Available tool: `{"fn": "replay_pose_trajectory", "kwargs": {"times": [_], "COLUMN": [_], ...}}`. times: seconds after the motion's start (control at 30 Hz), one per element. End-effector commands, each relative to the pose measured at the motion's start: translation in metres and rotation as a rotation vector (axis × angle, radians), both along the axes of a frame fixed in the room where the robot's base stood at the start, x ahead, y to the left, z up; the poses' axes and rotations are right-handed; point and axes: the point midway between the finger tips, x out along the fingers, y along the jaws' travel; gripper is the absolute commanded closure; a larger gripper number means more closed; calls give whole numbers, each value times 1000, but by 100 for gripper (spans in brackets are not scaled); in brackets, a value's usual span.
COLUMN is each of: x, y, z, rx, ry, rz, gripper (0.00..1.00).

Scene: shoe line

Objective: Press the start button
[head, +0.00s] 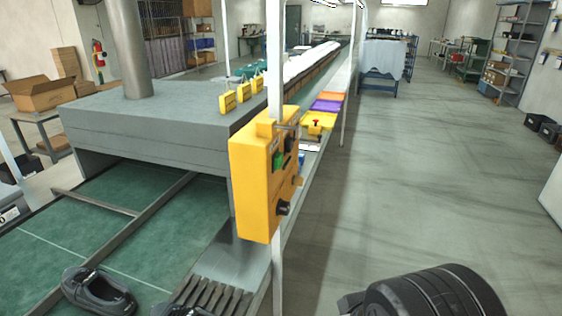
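A yellow control box (257,190) is mounted on a white upright post beside the conveyor, near the middle of the view. Its right-hand face carries a green button (277,161), which looks like the start button, and a black knob (283,208) lower down. The face is seen at a steep angle, so any labels cannot be read. A black rounded part of my arm shows at the bottom right, apart from the box. My gripper's fingers are not in view.
A green conveyor (150,215) with dark shoes (98,290) runs under a grey hood (160,110) at left. A red button on a yellow box (318,123) sits farther along the line. The grey floor (420,180) to the right is clear; shelves (515,50) stand far right.

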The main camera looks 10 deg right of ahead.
Motion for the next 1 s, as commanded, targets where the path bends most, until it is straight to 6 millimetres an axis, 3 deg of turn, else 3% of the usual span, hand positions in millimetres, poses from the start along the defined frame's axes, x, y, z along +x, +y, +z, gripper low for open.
{"fn": "replay_pose_trajectory", "kwargs": {"times": [0.4,1.0], "x": [0,0], "y": [0,0], "z": [0,0], "rx": [0,0], "ry": [0,0], "rz": [0,0], "gripper": [100,100]}}
